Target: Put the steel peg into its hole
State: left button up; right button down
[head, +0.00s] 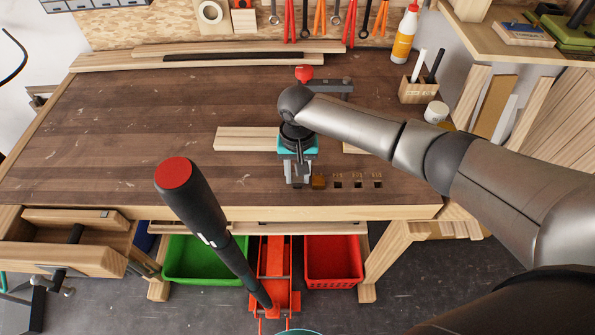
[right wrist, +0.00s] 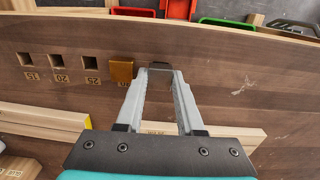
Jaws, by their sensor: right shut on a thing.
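My right gripper (head: 298,184) is near the front edge of the workbench, pointing down. In the right wrist view its fingers (right wrist: 160,76) are spread a little around a small dark grey piece (right wrist: 160,67), seemingly the steel peg. Most of this piece is hidden, and I cannot tell whether it touches the bench. Beside the fingertips a square brass-coloured block (head: 319,183) sits at the end of the row of holes; it also shows in the wrist view (right wrist: 121,71). Three dark square holes (head: 358,185) are open, with labels such as 15, 20 and 25. My left gripper is not in view.
Pale boards (head: 245,139) lie behind the gripper. A red-knobbed clamp or tool (head: 304,74) stands farther back. A black handle with a red top (head: 190,200) rises in front of the bench. The bench's left half is mostly clear.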

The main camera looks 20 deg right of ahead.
jog(key=shift+f, duration=0.1)
jog(key=shift+c, duration=2.2)
grip_release()
notch_tip(320, 180, up, 15)
jog(key=p, duration=0.2)
jog(key=shift+r+p, duration=0.2)
jog(key=shift+p, duration=0.15)
jog(key=shift+a, duration=0.1)
